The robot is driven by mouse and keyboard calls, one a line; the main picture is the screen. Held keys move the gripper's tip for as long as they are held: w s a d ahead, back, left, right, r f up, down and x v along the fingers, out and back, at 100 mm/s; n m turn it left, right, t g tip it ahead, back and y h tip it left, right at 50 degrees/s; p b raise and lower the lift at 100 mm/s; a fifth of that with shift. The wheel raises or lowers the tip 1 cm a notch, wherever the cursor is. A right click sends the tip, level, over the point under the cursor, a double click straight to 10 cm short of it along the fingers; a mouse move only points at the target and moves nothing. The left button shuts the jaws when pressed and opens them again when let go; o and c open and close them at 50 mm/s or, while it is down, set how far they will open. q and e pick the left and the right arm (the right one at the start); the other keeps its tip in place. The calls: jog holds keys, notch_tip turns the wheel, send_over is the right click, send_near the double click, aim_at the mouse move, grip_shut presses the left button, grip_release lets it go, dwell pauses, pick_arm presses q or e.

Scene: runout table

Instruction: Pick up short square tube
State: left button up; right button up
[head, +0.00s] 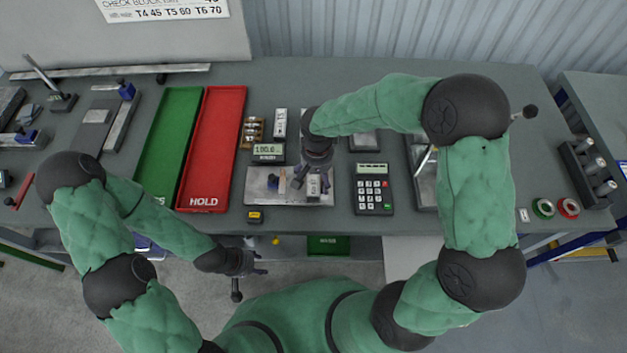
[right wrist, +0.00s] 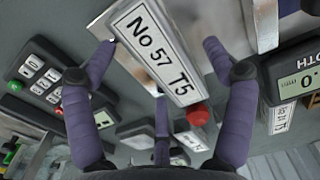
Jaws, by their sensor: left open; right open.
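A short square piece with a white label reading "No 57 T5" (right wrist: 152,45) lies between the fingers of my right gripper (right wrist: 160,55) in the right wrist view. It looks like the short square tube; its ends are not clear. In the head view the labelled piece (head: 314,186) is on the metal plate of the scale (head: 262,196), partly hidden by my right gripper (head: 298,178). The right fingers are open around it, with gaps visible at the sides. My left gripper (head: 238,272) is open and empty, off the table's front edge.
A red HOLD tray (head: 215,150) and a green tray (head: 170,145) lie left of the scale. A display (head: 268,150) stands behind the plate. A keypad device (head: 372,188) stands to its right. Small labelled blocks (head: 280,122) stand behind.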

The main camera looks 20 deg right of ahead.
jog(key=c, duration=1.3)
jog(key=shift+c, duration=0.3)
